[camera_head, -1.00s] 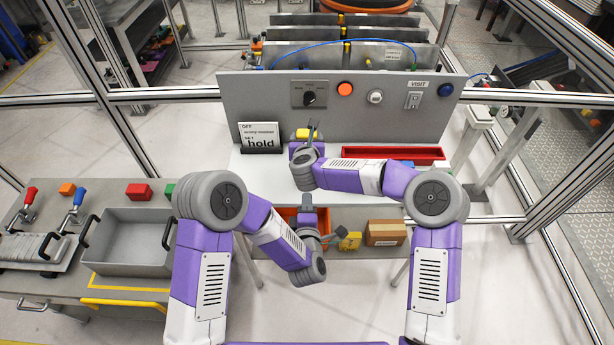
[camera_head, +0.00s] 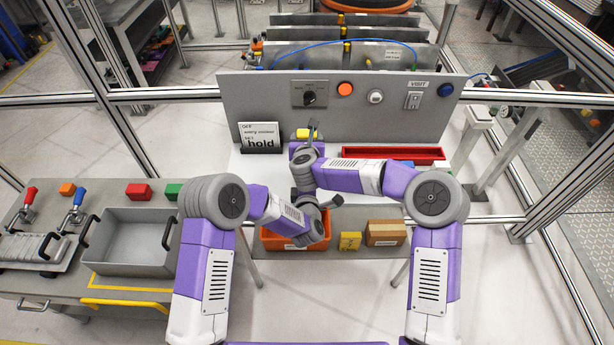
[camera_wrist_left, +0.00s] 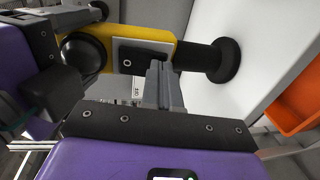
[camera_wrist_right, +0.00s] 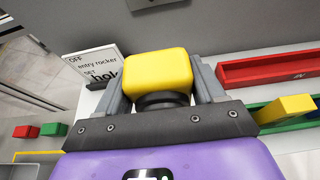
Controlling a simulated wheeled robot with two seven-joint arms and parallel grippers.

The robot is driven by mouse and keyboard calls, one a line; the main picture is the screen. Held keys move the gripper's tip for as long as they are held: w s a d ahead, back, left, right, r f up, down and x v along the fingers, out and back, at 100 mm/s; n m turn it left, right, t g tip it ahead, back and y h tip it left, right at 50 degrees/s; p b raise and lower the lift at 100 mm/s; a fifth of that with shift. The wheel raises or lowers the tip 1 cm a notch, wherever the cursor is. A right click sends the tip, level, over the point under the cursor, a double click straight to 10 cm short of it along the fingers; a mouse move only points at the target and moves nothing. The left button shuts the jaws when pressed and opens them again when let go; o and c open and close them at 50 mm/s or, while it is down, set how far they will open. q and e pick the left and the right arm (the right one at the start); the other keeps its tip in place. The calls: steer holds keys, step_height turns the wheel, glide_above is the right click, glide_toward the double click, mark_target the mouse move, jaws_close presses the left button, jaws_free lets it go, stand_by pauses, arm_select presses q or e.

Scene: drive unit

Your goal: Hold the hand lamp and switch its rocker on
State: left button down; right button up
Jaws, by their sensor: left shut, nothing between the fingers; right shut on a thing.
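The hand lamp is a yellow block (camera_head: 303,133) with black round parts, held above the white table before the panel. My right gripper (camera_wrist_right: 160,78) is shut on it, with the yellow body (camera_wrist_right: 155,66) between its fingers. In the left wrist view the yellow body (camera_wrist_left: 112,30) carries a black rocker (camera_wrist_left: 137,57) on a grey plate, with a ring mark at its left end. My left gripper (camera_wrist_left: 160,75) is shut and empty. Its tips are at the rocker's right end in the picture; I cannot tell whether they touch. In the head view the left fingertips are largely hidden by the arms.
A sign (camera_head: 260,138) reading "OFF, entry rocker, SET, hold" stands left of the lamp. A red tray (camera_head: 420,153) lies on the right. A grey panel (camera_head: 250,100) with a dial and buttons rises behind. An orange bin (camera_head: 283,243) and boxes sit on the lower shelf.

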arm_select(q)
steer(key=shift+w+f+t, duration=0.15)
steer(key=shift+w+t, duration=0.1)
steer(key=shift+t, duration=0.05)
steer(key=s+f, duration=0.2)
steer(key=s, duration=1.2)
steer(key=shift+f, duration=0.1)
steer(key=shift+w, duration=0.1)
arm_select(e)
steer(key=o, duration=1.5)
